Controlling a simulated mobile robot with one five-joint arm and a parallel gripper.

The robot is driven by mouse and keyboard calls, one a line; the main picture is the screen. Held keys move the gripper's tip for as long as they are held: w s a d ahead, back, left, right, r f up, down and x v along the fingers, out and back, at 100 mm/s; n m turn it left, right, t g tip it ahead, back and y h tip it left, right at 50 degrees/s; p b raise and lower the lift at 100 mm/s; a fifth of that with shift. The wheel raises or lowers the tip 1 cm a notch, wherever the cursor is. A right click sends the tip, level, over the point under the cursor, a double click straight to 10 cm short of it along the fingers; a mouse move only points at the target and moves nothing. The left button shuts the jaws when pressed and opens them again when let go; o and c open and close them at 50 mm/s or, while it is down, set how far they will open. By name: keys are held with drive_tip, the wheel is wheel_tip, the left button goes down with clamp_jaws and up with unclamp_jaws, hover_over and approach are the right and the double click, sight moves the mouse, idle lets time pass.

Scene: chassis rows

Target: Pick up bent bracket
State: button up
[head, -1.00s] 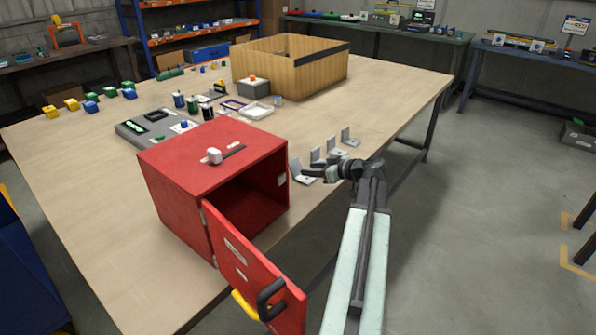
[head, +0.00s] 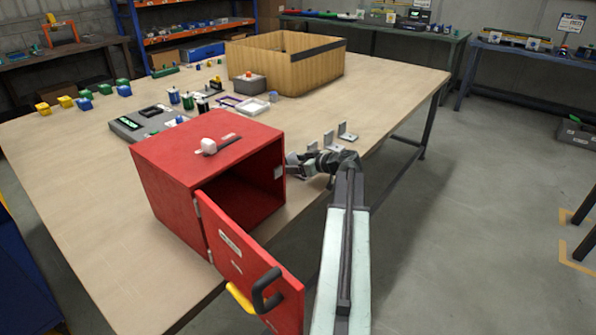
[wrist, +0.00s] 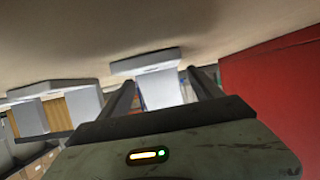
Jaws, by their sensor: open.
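Several grey bent brackets stand in a row on the table; the far ones (head: 347,133) and (head: 328,140) show clear of my arm in the head view. My gripper (head: 303,165) is low at the near end of this row, beside the red cabinet, and partly hides the nearest brackets. In the wrist view, which looks upside down, my open gripper (wrist: 162,80) has one dark finger on each side of a pale bent bracket (wrist: 160,90). I cannot tell whether the fingers touch it. Another bracket (wrist: 78,103) is to the left.
The red cabinet (head: 205,150) stands close left of my gripper, its door (head: 245,262) open toward me. It also fills the right of the wrist view (wrist: 280,100). A wooden crate (head: 310,70) is farther back. The table's right edge runs close by.

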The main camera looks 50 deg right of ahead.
sight(293, 162)
drive_tip(key=c, duration=1.6)
wheel_tip(293, 162, up, 10)
drive_tip(key=p, duration=1)
drive_tip(key=shift+r, duration=0.15)
